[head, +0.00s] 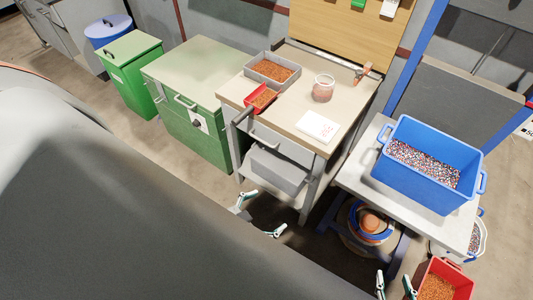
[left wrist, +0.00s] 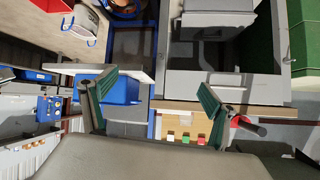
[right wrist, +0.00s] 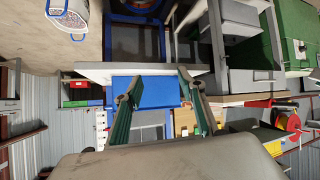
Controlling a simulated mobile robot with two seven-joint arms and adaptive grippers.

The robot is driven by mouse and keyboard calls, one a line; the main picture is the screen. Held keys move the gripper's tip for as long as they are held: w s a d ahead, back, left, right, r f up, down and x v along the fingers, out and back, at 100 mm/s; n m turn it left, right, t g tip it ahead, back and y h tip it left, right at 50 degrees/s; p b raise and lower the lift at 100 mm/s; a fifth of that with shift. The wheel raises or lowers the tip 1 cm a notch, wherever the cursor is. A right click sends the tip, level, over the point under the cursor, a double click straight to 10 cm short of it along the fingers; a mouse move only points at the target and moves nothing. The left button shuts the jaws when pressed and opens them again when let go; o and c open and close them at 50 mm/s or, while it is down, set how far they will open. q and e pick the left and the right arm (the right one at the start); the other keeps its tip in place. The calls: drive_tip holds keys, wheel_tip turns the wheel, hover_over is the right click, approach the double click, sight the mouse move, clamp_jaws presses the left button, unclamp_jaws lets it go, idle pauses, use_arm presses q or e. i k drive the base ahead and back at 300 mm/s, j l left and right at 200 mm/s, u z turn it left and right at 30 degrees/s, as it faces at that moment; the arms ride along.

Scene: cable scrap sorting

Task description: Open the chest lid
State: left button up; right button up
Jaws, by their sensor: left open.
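The green chest (head: 205,135) stands left of the workbench in the head view. Its flat grey-green lid (head: 203,65) looks shut, with handles and a white label with a dark round part on its front. A green body that looks like the chest shows at the right edge of the right wrist view (right wrist: 285,22) and of the left wrist view (left wrist: 303,40). My left gripper (head: 259,217) is open and empty, in front of the workbench and apart from the chest. My right gripper (head: 395,286) has its fingers apart and empty, low at the right, far from the chest.
The workbench (head: 290,120) holds a grey tray (head: 250,72), a red tray, a jar (head: 323,88) and a paper. A side table holds a blue crate (head: 400,133). A green bin (head: 133,72) stands left of the chest. Floor is free before the chest.

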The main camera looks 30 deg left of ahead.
sight(193, 70)
drive_tip(key=u, duration=1.7)
drive_tip(key=i+j+z, duration=0.1)
drive_tip(key=z, duration=0.25)
drive_tip(key=j+z, duration=0.1)
drive_tip(key=z, duration=0.25)
drive_tip(key=i+j+z, duration=0.15)
drive_tip(key=z, duration=0.2)
drive_tip(key=i+j+z, duration=0.1)
drive_tip(key=j+z, duration=0.15)
drive_tip(key=j, duration=0.2)
drive_tip(key=i+j+z, duration=0.1)
drive_tip(key=j+z, duration=0.2)
drive_tip(key=j, duration=0.15)
drive_tip(key=j+z, duration=0.2)
drive_tip(key=j, duration=1.65)
drive_tip(key=i+j, duration=0.15)
drive_tip(key=j, duration=0.7)
